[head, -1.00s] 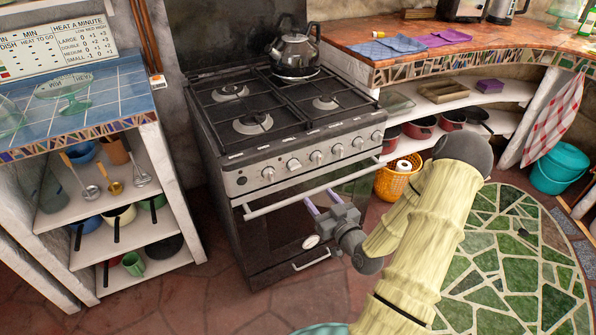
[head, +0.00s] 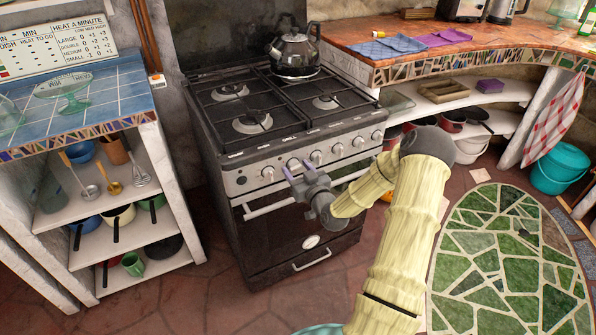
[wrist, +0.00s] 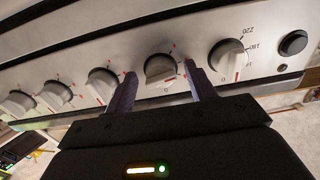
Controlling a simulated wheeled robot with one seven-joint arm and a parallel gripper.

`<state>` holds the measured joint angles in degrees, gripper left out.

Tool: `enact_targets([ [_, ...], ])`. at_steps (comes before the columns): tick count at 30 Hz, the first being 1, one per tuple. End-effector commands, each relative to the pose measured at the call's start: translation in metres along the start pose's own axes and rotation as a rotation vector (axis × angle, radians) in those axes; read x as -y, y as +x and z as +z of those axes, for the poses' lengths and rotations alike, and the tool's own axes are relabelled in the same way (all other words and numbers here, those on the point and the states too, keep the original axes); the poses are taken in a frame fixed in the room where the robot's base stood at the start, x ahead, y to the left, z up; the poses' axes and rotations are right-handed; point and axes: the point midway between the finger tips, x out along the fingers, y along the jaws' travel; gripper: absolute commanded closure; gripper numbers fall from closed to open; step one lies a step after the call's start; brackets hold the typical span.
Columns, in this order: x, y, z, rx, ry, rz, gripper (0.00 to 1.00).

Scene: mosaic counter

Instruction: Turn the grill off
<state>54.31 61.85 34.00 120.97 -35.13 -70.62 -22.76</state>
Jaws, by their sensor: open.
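The stove's steel front panel (head: 240,180) carries a row of pale round knobs. My gripper (head: 297,169) is in front of the left part of this row, at the second knob from the left (head: 293,162). In the wrist view, which shows the row reversed, its two purple fingers (wrist: 159,82) stand open on either side of that knob (wrist: 160,68). I cannot tell whether they touch it. A knob with temperature numbers (wrist: 228,58) is just right of the fingers there, with its red line near 0.
The oven door handle bar (head: 270,208) runs below the knobs, close to my gripper. A dark kettle (head: 295,52) stands on the back right burner. Left is a blue-tiled shelf unit (head: 110,95). The floor before the stove is clear.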

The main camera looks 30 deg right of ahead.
Motion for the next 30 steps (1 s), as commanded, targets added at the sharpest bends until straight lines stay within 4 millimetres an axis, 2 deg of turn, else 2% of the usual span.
enact_targets([
  [5, 0.0002, -0.0003, 0.0002, 0.0, 0.0, -0.001, 0.45],
  [9, 0.0002, -0.0004, 0.0002, 0.001, 0.0, -0.001, 0.72],
  [12, 0.0002, -0.0005, 0.0003, 0.001, 0.0, -0.001, 0.89],
  [22, 0.0002, -0.0007, 0.0001, 0.001, 0.027, -0.001, 0.89],
  [30, 0.0005, -0.0009, 0.0, 0.002, 0.144, -0.001, 0.89],
])
